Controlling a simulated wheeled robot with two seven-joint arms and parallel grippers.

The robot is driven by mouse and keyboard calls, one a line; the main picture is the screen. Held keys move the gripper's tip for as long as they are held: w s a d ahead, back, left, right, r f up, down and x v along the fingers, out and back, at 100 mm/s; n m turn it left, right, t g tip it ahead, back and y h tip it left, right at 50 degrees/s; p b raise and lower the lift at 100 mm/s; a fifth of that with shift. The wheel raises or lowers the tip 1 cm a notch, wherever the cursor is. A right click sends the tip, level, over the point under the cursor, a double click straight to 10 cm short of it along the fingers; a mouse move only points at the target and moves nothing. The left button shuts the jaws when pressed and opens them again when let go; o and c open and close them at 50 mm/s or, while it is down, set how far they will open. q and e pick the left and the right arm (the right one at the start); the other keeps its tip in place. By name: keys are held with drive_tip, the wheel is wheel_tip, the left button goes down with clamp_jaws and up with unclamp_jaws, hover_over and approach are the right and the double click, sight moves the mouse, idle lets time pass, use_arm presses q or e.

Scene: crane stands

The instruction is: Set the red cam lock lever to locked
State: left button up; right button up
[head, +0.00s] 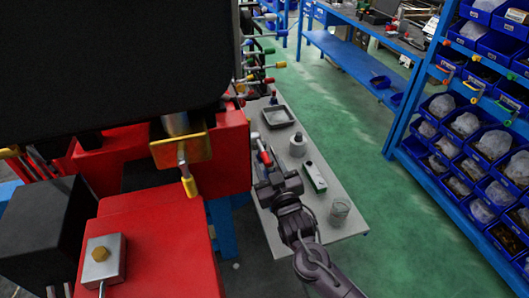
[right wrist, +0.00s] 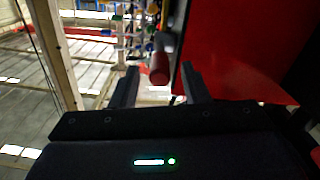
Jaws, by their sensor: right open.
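The red cam lock lever (head: 264,156) sticks out from the right side of the red machine block, with a pale shaft and a red grip. My right gripper (head: 265,170) is open at the red grip, over the near side of the grey table. In the right wrist view the red grip (right wrist: 159,69) shows between the two open fingers (right wrist: 160,88), nearer the right one, and neither finger clearly touches it. How deep the grip sits between the fingers is hard to tell. My left gripper is not in view.
A yellow-tipped lever (head: 188,182) hangs from a gold bracket (head: 180,148) on the red machine block (head: 236,150). Several coloured levers (head: 262,50) line the rack behind. The grey table (head: 325,205) holds a tray (head: 277,116), a canister (head: 297,146) and a glass jar (head: 340,211).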

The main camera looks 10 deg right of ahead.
sight(265, 154)
drive_tip(key=shift+w+a+p, duration=0.2)
drive_tip(key=shift+w+a, duration=0.05)
drive_tip(key=shift+w, duration=0.8)
drive_tip(key=shift+w+a+p, duration=0.2)
drive_tip(key=shift+w, duration=0.8)
drive_tip(key=shift+f, duration=0.1)
drive_tip(key=shift+c, duration=0.3)
clamp_jaws()
